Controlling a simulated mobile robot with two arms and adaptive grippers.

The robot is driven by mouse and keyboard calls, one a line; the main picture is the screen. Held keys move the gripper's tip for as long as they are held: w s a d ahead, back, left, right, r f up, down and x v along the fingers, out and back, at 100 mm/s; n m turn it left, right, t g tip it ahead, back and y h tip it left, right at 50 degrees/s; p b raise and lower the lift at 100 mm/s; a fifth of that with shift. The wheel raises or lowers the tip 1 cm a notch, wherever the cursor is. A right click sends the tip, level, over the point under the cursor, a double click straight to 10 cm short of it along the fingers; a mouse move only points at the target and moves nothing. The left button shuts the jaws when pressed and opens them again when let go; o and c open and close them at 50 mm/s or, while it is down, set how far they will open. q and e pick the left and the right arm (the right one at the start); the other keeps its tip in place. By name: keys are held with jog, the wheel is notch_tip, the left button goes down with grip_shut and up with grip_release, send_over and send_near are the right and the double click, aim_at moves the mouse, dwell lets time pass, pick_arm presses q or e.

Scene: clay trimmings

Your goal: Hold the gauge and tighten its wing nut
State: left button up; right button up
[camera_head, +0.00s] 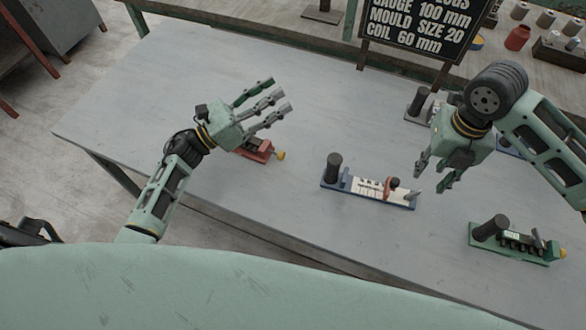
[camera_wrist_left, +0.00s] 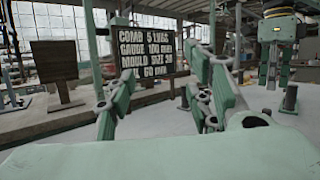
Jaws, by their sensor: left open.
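The gauge (camera_head: 368,189) appears to be the low blue-based device with a pale scale strip, lying mid-table in the head view. A dark upright post stands at its left end. A small red part (camera_head: 390,186) sits on the strip, with a grey piece near the right end; I cannot tell which is the wing nut. My left gripper (camera_head: 268,103) is open and empty, left of the gauge and above the table. Its spread fingers also show in the left wrist view (camera_wrist_left: 165,100). My right gripper (camera_head: 434,176) is open and empty, above and right of the gauge.
A red device (camera_head: 256,150) with a yellow knob is partly hidden below my left gripper. A green device (camera_head: 515,243) with several dark pegs lies at right. A grey device (camera_head: 418,104) stands behind my right gripper. A black sign (camera_head: 418,28) stands behind. The table's left side is clear.

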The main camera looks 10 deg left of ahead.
pick_arm(q)
jog(key=s+d+f+m+g, duration=0.1)
jog(key=s+d+f+g, duration=0.1)
jog(key=s+f, duration=0.1)
jog(key=s+d+f+m+g, duration=0.2)
jog(key=s+d+f, duration=0.1)
jog(key=s+f, duration=0.1)
jog(key=s+d+f+m+g, duration=0.1)
jog(key=s+d+f+g, duration=0.2)
jog(key=s+f, duration=0.1)
jog(key=shift+d+f, duration=0.2)
jog(key=shift+f, duration=0.3)
jog(key=shift+d, duration=0.3)
send_over(322, 179)
jog(key=shift+d+f, duration=0.1)
grip_shut()
pick_arm(e)
jog(key=shift+c, duration=0.7)
